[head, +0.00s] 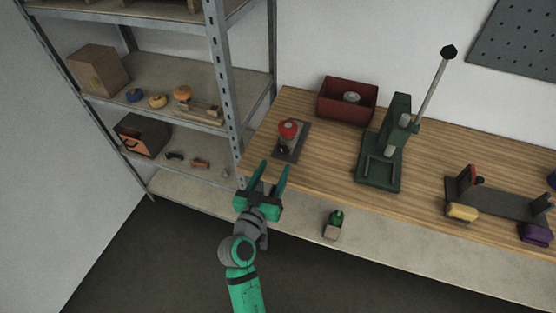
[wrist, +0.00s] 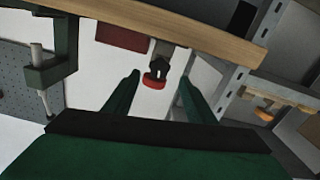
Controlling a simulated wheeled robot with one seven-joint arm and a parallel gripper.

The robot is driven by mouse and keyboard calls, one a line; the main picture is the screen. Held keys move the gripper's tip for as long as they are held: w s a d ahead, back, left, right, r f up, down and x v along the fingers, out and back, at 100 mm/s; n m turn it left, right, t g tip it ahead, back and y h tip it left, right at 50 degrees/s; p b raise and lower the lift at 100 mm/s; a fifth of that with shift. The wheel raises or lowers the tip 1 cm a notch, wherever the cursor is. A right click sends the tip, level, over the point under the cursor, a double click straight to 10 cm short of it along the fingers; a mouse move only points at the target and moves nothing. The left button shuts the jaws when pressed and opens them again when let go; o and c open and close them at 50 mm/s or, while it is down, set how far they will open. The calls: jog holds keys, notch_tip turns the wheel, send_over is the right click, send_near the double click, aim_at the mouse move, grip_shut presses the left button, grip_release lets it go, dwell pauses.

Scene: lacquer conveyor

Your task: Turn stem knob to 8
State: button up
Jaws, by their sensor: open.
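A red-topped knob (head: 288,128) stands on a dark plate (head: 297,147) near the left end of the wooden bench. I take it to be the stem knob; no numbers on it can be read. In the wrist view the red knob (wrist: 154,81) shows beyond my fingertips and between them, apart from both, below a dark stem. My gripper (head: 275,166) is open and empty, just in front of the bench's front edge and short of the knob. Both fingers also show in the wrist view (wrist: 160,82).
A dark red bin (head: 349,107) with a round grey part and a green lever press (head: 383,170) stand right of the knob on the bench (head: 330,152). A metal shelf (head: 226,90) rises close at the left. A small green-topped item (head: 335,218) sits on the lower shelf.

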jog(key=shift+v, duration=2.2)
jog(key=s+f+n+g+y, duration=0.1)
jog(key=s+f+n+y, duration=0.15)
jog(key=s+f, duration=0.5)
jog(key=s+f+n+g+y, duration=0.1)
jog(key=s+f+y, duration=0.3)
jog(key=s, duration=0.6)
jog(key=s+d+r, duration=0.2)
jog(key=s, duration=0.6)
jog(key=s+d+r+m, duration=0.1)
jog(key=s+d+r, duration=0.1)
jog(key=s, duration=0.7)
jog(key=shift+s+r+h, duration=0.2)
jog(key=shift+s+h, duration=0.1)
jog(key=shift+h, duration=0.15)
jog(key=shift+d+m, duration=0.15)
jog(key=shift+m, duration=0.1)
